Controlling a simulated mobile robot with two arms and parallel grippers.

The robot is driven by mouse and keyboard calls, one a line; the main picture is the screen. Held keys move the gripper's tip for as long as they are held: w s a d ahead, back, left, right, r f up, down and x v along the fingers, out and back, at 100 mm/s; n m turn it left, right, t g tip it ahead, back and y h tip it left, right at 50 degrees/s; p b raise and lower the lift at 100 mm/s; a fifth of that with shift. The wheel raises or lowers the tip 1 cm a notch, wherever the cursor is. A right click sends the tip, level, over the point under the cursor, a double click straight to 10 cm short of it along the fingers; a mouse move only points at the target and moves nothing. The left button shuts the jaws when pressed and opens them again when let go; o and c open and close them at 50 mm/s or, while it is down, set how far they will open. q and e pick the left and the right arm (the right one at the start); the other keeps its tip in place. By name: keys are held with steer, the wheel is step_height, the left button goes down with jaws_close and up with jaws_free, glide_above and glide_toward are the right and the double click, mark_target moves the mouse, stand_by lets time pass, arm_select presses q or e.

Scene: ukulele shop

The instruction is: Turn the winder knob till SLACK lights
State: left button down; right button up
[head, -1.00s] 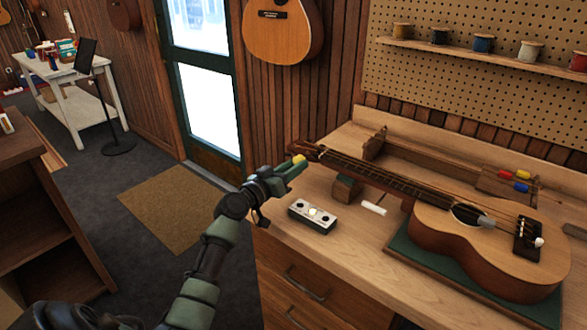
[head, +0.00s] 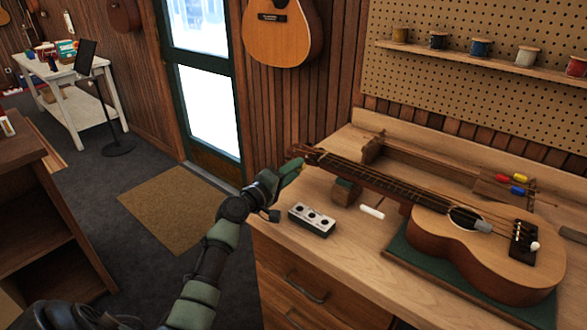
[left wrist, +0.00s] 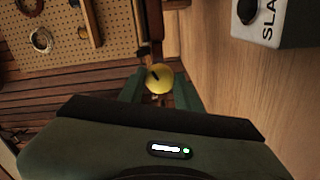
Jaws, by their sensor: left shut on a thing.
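The ukulele (head: 485,248) lies on its back on the workbench, with its neck pointing left. My left gripper (head: 294,167) is at the headstock end, beyond the bench's left edge. The yellow winder knob (left wrist: 158,76), with a dark mark on it, sits between my left fingers in the left wrist view, and they are shut on it. In the head view the fingers hide it. The small lamp box (head: 312,220) stands on the bench, its lamps all dark. Part of it, lettered "SLA", shows in the left wrist view (left wrist: 273,22). My right gripper is not in view.
A wooden neck rest (head: 345,191) and a small white cylinder (head: 372,212) are near the lamp box. A green mat (head: 408,257) lies under the ukulele's body. Spools line a shelf (head: 470,62) above. Open floor lies left of the bench.

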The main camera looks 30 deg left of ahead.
arm_select(q)
steer(key=n+p, duration=0.2)
steer(key=n, duration=0.3)
steer(key=shift+r+n, duration=0.15)
steer(key=shift+n, duration=0.15)
steer(key=shift+n+p, duration=0.6)
steer(key=shift+n, duration=1.1)
steer(key=c, duration=1.3)
jaws_free()
steer(key=shift+o, duration=0.2)
steer(key=s, duration=0.8)
steer(key=shift+a+b, duration=0.35)
steer(key=shift+b, duration=0.05)
